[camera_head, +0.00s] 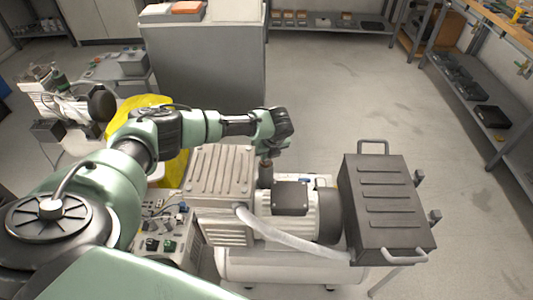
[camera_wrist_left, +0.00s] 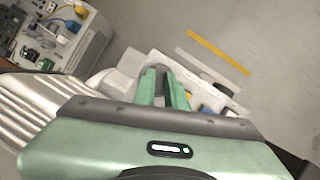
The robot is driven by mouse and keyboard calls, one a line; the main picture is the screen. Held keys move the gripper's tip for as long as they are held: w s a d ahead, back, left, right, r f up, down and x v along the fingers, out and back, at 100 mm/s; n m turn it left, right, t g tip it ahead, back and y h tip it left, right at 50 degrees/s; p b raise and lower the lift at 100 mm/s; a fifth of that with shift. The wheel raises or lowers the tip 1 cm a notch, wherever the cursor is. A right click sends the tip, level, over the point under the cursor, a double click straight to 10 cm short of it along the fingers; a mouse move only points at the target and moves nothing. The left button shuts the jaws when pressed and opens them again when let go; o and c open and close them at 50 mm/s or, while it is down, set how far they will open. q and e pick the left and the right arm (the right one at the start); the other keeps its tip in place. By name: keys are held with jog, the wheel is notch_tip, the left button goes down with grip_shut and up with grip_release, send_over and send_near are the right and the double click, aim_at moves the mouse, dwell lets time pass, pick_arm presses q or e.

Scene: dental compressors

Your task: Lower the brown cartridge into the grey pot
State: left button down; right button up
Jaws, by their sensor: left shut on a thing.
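My left gripper (camera_head: 267,155) reaches in over the compressor and points down. It is shut on the brown cartridge (camera_head: 266,174), a small dark brown upright cylinder below its fingers. The cartridge is just behind the motor, right of the ribbed beige housing. Its lower end is hidden by the motor, so I cannot tell whether it touches anything. The grey pot cannot be made out clearly in the head view. In the left wrist view, the green fingers (camera_wrist_left: 163,88) show beyond the wrist body, and the cartridge cannot be made out. My right gripper is out of view.
The compressor has a ribbed beige housing (camera_head: 221,176), a motor (camera_head: 291,203) and a pale hose (camera_head: 285,241). A dark ribbed box (camera_head: 385,205) with handles stands at the right. A grey cabinet (camera_head: 205,75) stands behind. Open floor (camera_head: 350,85) lies beyond.

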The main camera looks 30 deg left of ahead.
pick_arm(q)
jog(key=shift+f+b, duration=0.35)
jog(key=shift+f, duration=0.35)
jog(key=c, duration=1.4)
grip_release()
